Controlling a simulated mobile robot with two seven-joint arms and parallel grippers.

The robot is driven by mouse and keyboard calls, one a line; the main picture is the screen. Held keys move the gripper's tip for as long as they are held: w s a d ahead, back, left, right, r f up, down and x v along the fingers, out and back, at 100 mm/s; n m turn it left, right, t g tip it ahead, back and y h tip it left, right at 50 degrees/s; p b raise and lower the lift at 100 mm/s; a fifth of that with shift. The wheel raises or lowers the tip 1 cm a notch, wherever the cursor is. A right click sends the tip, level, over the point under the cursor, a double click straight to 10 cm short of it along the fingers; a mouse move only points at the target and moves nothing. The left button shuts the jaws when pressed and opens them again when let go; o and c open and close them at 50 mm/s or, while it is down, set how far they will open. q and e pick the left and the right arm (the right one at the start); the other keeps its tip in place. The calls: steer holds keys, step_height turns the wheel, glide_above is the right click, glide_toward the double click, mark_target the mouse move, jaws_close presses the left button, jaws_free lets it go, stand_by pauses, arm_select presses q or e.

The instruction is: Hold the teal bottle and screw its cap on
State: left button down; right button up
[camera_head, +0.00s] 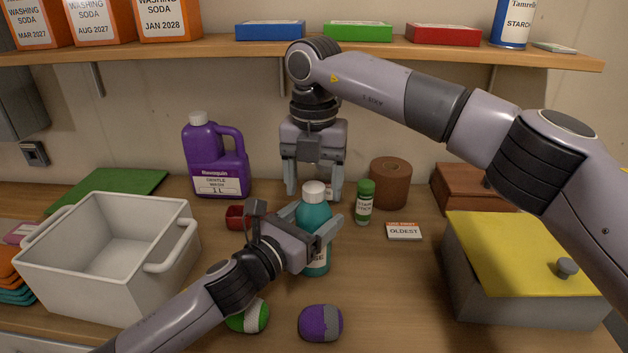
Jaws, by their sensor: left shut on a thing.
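The teal bottle (313,222) stands upright over the middle of the counter, with part of a pale label showing low on its side. My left gripper (308,224) is shut around its body and hides part of it. A white cap (315,191) sits on top of the bottle; I cannot tell how tightly it is seated. My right gripper (314,190) points down from above with its fingers apart, one to each side of the cap in the picture. Its fingers do not visibly touch the cap, and their depth relative to it is unclear.
A purple jug (214,160), small red container (237,217), green-capped bottle (364,204) and brown roll (390,182) stand nearby. A white bin (70,278) is left; a yellow-lidded box (520,265) is right. Two bundles, green (250,317) and purple (321,323), lie in front. A shelf (400,50) hangs above.

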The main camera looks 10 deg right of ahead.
step_height(320, 180, up, 12)
stand_by(0.7)
arm_select(q)
jaws_free()
steer(key=v, duration=0.7)
arm_select(e)
steer(key=shift+f, duration=0.1)
stand_by(0.3)
arm_select(q)
steer(key=shift+s+a+f, duration=0.1)
